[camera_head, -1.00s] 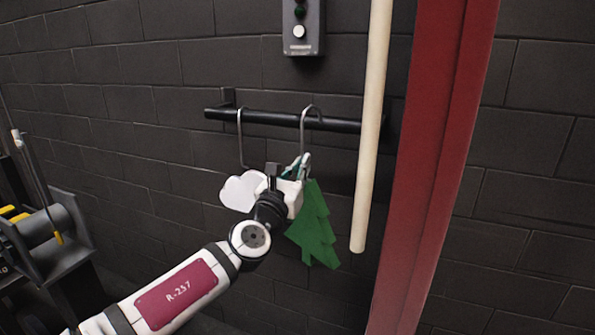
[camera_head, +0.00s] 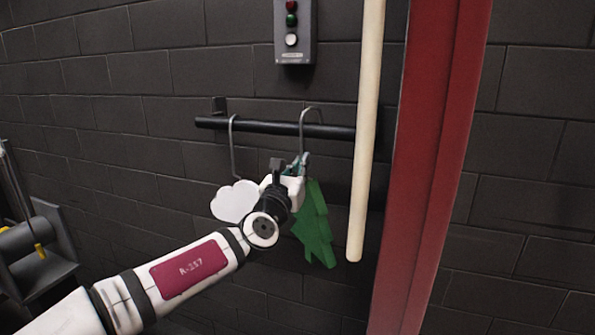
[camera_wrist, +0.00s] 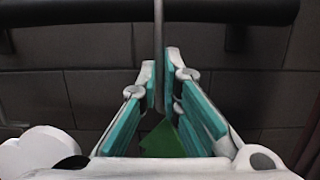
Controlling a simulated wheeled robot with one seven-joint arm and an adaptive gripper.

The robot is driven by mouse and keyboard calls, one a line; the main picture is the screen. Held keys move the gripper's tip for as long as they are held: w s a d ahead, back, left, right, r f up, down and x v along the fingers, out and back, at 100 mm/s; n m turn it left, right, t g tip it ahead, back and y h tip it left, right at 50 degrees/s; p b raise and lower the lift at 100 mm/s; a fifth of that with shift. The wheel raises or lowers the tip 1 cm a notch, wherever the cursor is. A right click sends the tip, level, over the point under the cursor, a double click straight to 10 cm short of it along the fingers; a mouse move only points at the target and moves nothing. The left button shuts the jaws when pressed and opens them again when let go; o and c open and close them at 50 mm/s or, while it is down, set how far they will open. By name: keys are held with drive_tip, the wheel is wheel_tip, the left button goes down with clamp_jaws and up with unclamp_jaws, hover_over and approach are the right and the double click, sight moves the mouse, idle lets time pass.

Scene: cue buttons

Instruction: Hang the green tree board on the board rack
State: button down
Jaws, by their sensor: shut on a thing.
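The green tree board (camera_head: 314,232) hangs from a grey wire hook, below and to the right of my gripper in the head view. My gripper (camera_head: 301,168) is shut on the hook's shank just above the board. In the wrist view the shank runs up from between the fingertips (camera_wrist: 165,100), and a bit of green shows behind them. The board rack is a black wall bar (camera_head: 265,129); it also crosses the top of the wrist view (camera_wrist: 80,12). The hook's curved top is at the bar, rising above it in the head view. I cannot tell whether it rests on the bar.
A white cloud board (camera_head: 235,202) hangs from the bar by its own hook, left of the tree. A pale vertical pole (camera_head: 366,130) and a red post (camera_head: 430,170) stand close on the right. A button box (camera_head: 293,35) is on the wall above.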

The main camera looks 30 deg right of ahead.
sight(312, 193)
drive_tip(key=shift+w+d+f+b, duration=0.2)
drive_tip(key=shift+w+d+b, duration=0.05)
drive_tip(key=shift+d, duration=0.3)
drive_tip(key=shift+w+d+f+b, duration=0.2)
drive_tip(key=shift+w+d+b, duration=0.05)
drive_tip(key=shift+d, duration=0.3)
drive_tip(key=shift+f+b, duration=0.3)
drive_tip(key=shift+f, duration=0.35)
drive_tip(key=shift+w+f, duration=0.1)
drive_tip(key=shift+f, duration=0.4)
drive_tip(key=shift+a, duration=0.1)
